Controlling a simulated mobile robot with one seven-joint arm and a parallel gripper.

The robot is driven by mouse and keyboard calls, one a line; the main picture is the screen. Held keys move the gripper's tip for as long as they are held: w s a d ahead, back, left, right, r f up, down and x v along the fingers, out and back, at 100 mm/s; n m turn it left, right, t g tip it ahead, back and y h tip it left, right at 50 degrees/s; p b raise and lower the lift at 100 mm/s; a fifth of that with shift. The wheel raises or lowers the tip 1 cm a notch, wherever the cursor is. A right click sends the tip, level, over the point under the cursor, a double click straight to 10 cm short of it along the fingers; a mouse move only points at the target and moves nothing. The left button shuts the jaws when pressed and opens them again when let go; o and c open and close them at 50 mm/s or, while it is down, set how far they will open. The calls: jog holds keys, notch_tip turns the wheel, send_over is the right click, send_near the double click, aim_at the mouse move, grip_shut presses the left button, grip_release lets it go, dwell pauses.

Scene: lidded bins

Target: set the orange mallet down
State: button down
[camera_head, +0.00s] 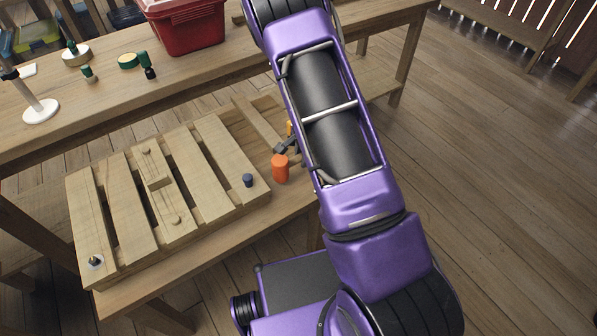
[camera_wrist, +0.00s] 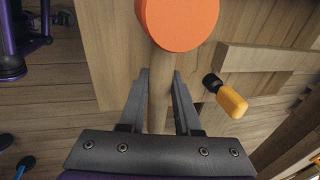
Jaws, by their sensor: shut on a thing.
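The orange mallet has an orange cylindrical head and a pale wooden handle. Its head shows at the top of the wrist view (camera_wrist: 180,22) and beside the slatted board in the head view (camera_head: 280,169). My gripper (camera_wrist: 161,76) is shut on the handle, with one dark finger on each side of it. In the head view my gripper (camera_head: 287,147) is partly hidden behind my purple arm, just beyond the orange head. The head is over the lower wooden surface, right of the board. I cannot tell whether the mallet touches that surface.
A yellow-handled item (camera_wrist: 231,101) with a black end lies right of my gripper in the wrist view. A slatted wooden board (camera_head: 225,150) with small knobs is to the left. The upper bench holds a red bin (camera_head: 188,30), small green-topped items and a white-based stand (camera_head: 40,111).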

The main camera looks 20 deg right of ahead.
jog(key=shift+s+b+x, duration=0.25)
jog(key=shift+x, duration=0.85)
jog(key=shift+s+b+x, duration=0.25)
jog(key=shift+x, duration=0.9)
jog(key=shift+f, duration=0.1)
jog(key=shift+f, duration=0.15)
jog(key=c, duration=0.6)
grip_release()
jog(key=p+v, duration=0.2)
jog(key=v, duration=1)
jog(key=shift+p, duration=0.35)
